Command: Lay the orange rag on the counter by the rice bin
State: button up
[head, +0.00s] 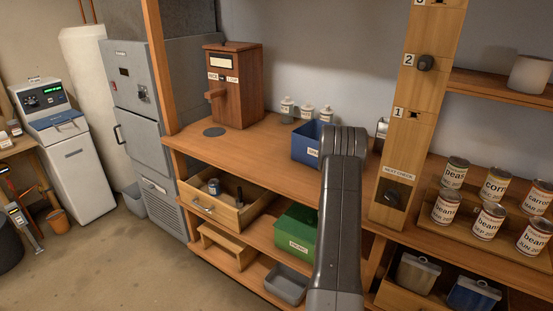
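The rice bin appears to be the tall brown wooden box (243,95) with small labels and a wooden knob on its front, standing upright at the back left of the wooden counter (275,150). I see no orange rag in this view. My dark grey arm rises from the bottom, right of the middle, and bends at the top in front of the counter. My gripper does not show; I cannot tell what it holds.
A dark round disc (214,132) lies on the counter before the bin. White bottles (307,113) and a blue box (304,145) stand to its right. An open drawer (232,212) juts out below. Cans (489,221) stand at right. Counter between disc and blue box is clear.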

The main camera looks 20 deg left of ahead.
aim_at(250, 152)
jog(key=i+j, duration=0.1)
jog(key=j, duration=0.4)
jog(key=i+j, duration=0.1)
jog(key=j, duration=0.4)
jog(key=i+j, duration=0.1)
jog(key=j, duration=0.9)
jog(key=i, duration=0.05)
